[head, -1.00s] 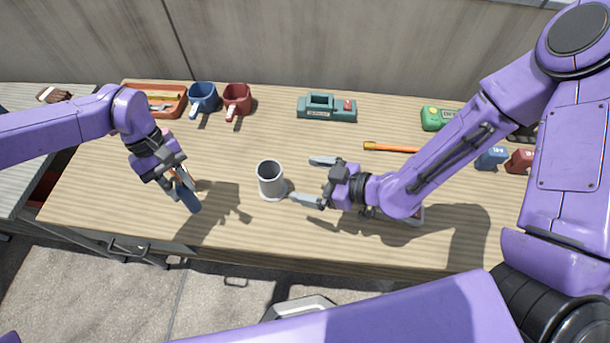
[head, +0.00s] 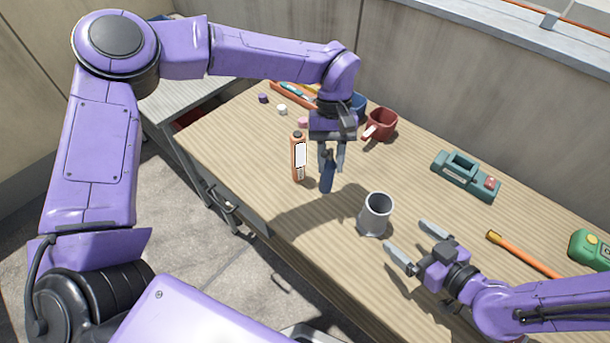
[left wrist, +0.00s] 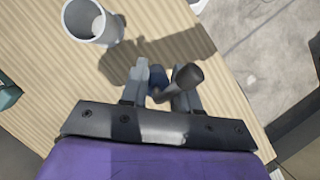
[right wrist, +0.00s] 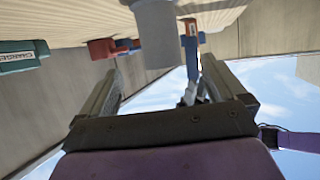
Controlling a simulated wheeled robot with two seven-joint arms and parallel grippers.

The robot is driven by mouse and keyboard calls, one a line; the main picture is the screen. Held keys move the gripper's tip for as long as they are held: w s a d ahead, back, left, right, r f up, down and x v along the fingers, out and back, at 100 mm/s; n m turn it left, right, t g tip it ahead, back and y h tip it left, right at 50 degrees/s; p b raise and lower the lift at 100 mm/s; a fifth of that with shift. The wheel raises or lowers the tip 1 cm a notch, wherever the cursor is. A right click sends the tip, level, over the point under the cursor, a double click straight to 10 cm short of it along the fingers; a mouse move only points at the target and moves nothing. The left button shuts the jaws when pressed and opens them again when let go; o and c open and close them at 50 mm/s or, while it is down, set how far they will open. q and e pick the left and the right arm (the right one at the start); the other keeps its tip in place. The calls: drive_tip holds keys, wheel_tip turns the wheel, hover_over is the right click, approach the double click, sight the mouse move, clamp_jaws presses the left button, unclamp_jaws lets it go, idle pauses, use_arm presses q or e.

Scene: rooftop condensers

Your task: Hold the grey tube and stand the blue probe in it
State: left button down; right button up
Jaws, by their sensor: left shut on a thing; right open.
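The grey tube (head: 376,214) stands upright on the wooden table, open end up; its empty mouth also shows in the left wrist view (left wrist: 92,20). My left gripper (head: 331,162) is shut on the blue probe (head: 326,180), which points downward, left of the tube and apart from it. In the left wrist view the probe's dark end (left wrist: 188,76) shows between the fingers. My right gripper (head: 417,243) is open and empty, right of the tube, its fingers pointing toward it. In the right wrist view the tube (right wrist: 158,38) appears ahead, between and beyond the fingertips.
An orange bottle (head: 298,160) stands close left of the probe. A red mug (head: 381,124), a blue mug (head: 358,105) and an orange tray (head: 284,94) are behind. A teal charger (head: 466,176) and orange stick (head: 522,255) lie right. Bare table surrounds the tube.

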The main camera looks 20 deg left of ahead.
hover_over(376, 212)
drive_tip(key=s, duration=0.3)
drive_tip(key=f, duration=0.4)
drive_tip(key=shift+a+f, duration=0.2)
drive_tip(key=shift+f, duration=0.1)
use_arm(q)
drive_tip(key=d+r+n, duration=0.2)
drive_tip(key=d+r, duration=1.1)
drive_tip(key=r, duration=0.1)
drive_tip(key=shift+d+h, duration=0.25)
drive_tip(key=shift+h, duration=0.15)
use_arm(e)
drive_tip(key=c, duration=1.1)
use_arm(q)
wheel_tip(376, 212, down, 8)
drive_tip(key=s+m, duration=0.2)
drive_tip(key=shift+r+m, duration=0.2)
drive_tip(key=shift+m, duration=0.2)
